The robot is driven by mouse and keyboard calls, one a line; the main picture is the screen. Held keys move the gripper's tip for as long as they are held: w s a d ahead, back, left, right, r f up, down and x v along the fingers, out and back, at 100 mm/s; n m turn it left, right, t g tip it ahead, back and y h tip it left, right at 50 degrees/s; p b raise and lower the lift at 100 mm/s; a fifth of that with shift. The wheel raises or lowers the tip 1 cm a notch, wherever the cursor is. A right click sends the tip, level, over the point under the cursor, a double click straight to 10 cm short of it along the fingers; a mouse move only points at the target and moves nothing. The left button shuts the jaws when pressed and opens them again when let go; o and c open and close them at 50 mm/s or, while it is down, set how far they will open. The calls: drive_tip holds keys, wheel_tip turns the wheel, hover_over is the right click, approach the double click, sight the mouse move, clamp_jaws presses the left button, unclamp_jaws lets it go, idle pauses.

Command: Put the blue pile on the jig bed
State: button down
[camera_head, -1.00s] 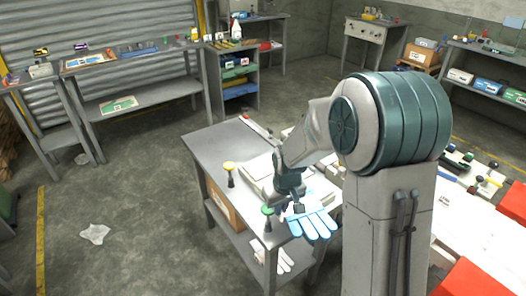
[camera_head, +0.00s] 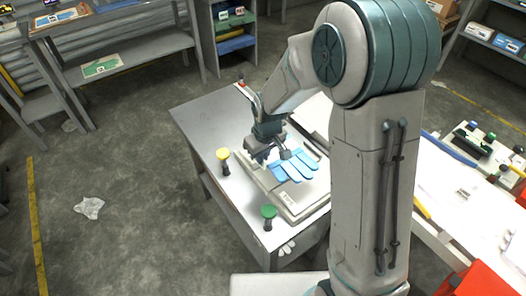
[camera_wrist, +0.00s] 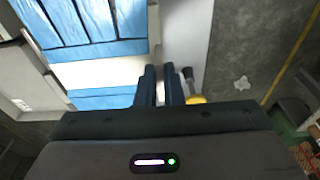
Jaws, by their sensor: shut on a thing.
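The blue pile (camera_head: 294,167), glove-shaped with several flat fingers in light and darker blue, lies over the pale jig bed (camera_head: 300,207) on the grey table. My gripper (camera_head: 274,154) is shut on the pile at its left end, and the pile's fingers point right. In the wrist view, my gripper's jaws (camera_wrist: 161,88) are close together, and the blue pile (camera_wrist: 95,22) fills the upper left. I cannot tell whether the pile touches the bed. Part of the bed is hidden beneath the pile and behind my arm.
A yellow-topped knob (camera_head: 223,155) and a green-topped knob (camera_head: 268,212) stand on the grey table (camera_head: 203,122) left and in front of the bed. The table's left part is clear. A white table (camera_head: 455,205) with tools lies to the right.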

sight(263, 168)
drive_tip(key=shift+f+b, duration=0.15)
drive_tip(key=shift+b, duration=0.15)
drive_tip(key=shift+s+d+f, duration=0.1)
drive_tip(key=shift+f, duration=0.15)
drive_tip(key=shift+f+b, duration=2.05)
drive_tip(key=shift+f, duration=0.2)
drive_tip(key=shift+f+b, duration=1.65)
drive_tip(key=shift+f, duration=0.15)
drive_tip(key=c, duration=1.5)
unclamp_jaws()
drive_tip(key=r, duration=0.4)
drive_tip(key=s+r, duration=0.1)
drive_tip(key=r, duration=0.4)
drive_tip(key=d+r, duration=0.1)
drive_tip(key=r, duration=0.3)
drive_tip(key=shift+s+r, duration=0.3)
drive_tip(key=shift+r, duration=0.1)
